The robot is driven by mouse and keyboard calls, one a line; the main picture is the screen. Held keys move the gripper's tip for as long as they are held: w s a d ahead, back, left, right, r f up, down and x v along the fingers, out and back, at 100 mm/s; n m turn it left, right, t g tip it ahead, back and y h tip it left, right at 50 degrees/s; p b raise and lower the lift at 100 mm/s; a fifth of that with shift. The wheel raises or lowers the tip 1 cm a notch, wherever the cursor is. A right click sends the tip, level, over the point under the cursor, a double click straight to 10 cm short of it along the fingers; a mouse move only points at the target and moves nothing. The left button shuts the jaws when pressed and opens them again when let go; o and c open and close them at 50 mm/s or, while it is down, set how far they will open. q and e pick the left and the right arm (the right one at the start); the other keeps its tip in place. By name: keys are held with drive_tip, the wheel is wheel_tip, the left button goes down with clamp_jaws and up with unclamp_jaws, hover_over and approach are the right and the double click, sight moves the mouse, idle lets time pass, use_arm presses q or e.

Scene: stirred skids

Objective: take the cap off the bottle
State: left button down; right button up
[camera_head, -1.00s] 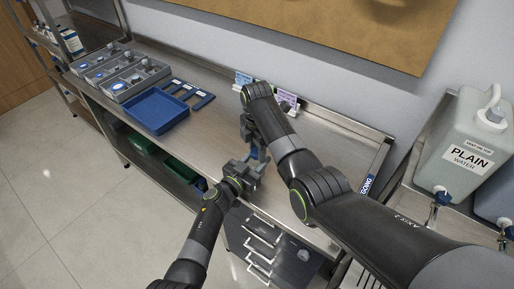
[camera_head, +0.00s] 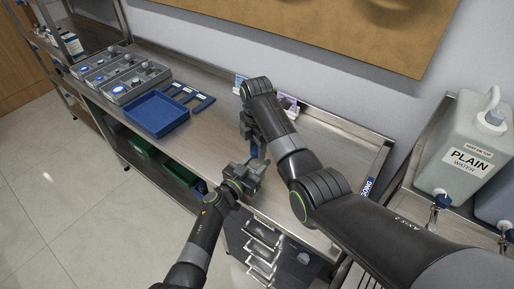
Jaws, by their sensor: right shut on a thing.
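My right gripper (camera_head: 249,130) points down over the middle of the steel bench, partly hidden behind its own forearm. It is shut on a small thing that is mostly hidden. My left gripper (camera_head: 256,170) reaches in from below, just in front of the right one, near the bench's front edge. A small bluish piece (camera_head: 259,152) shows between the two grippers. It may be part of the bottle, but bottle and cap cannot be told apart here. Whether the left jaws are open or shut is not clear.
A blue tray (camera_head: 157,115) lies on the bench to the left, with blue label strips (camera_head: 188,95) beside it. A grey compartment box (camera_head: 118,75) holds small items further left. Open drawers (camera_head: 262,240) stick out below. A plain water container (camera_head: 465,150) stands right.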

drive_tip(key=shift+r, duration=0.1)
drive_tip(key=shift+r, duration=1.95)
use_arm(q)
drive_tip(key=c, duration=0.8)
unclamp_jaws()
drive_tip(key=shift+o, duration=0.2)
